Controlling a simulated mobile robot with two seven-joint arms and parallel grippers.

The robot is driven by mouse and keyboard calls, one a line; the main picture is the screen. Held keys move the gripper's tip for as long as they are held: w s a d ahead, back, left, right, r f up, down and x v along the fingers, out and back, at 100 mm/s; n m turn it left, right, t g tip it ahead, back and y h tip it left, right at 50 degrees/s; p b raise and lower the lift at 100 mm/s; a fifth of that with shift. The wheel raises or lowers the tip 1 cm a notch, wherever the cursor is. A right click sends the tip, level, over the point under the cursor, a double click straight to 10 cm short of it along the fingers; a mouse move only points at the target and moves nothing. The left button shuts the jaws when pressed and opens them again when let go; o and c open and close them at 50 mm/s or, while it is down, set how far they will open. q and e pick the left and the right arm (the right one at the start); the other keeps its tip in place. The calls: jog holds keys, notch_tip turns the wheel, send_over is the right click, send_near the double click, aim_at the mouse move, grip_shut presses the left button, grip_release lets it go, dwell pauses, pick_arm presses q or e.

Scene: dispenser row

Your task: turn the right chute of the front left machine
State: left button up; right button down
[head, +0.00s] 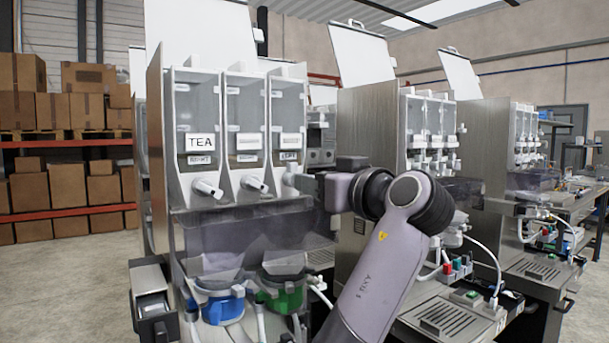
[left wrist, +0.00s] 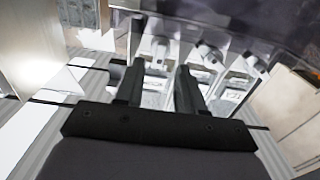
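The front left machine (head: 160,150) has three clear canisters, each with a white chute below: the left chute (head: 207,188), the middle chute (head: 254,184) and the right chute (head: 291,175). The left canister reads TEA. My left gripper (head: 303,183) is at the right chute and partly covers it. In the left wrist view the canister row looks upside down. There the two dark fingers (left wrist: 160,68) stand apart, with the right chute (left wrist: 160,47) showing in the gap at their tips. Contact cannot be told. My right gripper is in neither view.
A clear splash guard (head: 240,235) hangs below the chutes, above a blue funnel (head: 222,308) and a green one (head: 283,297). More dispenser machines (head: 425,130) stand to the right. Shelves with cardboard boxes (head: 68,185) are behind on the left, with open floor before them.

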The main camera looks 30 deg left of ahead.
pick_arm(q)
jog(key=x, duration=0.3)
jog(key=shift+w+a+p, duration=0.2)
jog(key=shift+a+p, duration=0.15)
jog(key=shift+p, duration=0.05)
grip_shut()
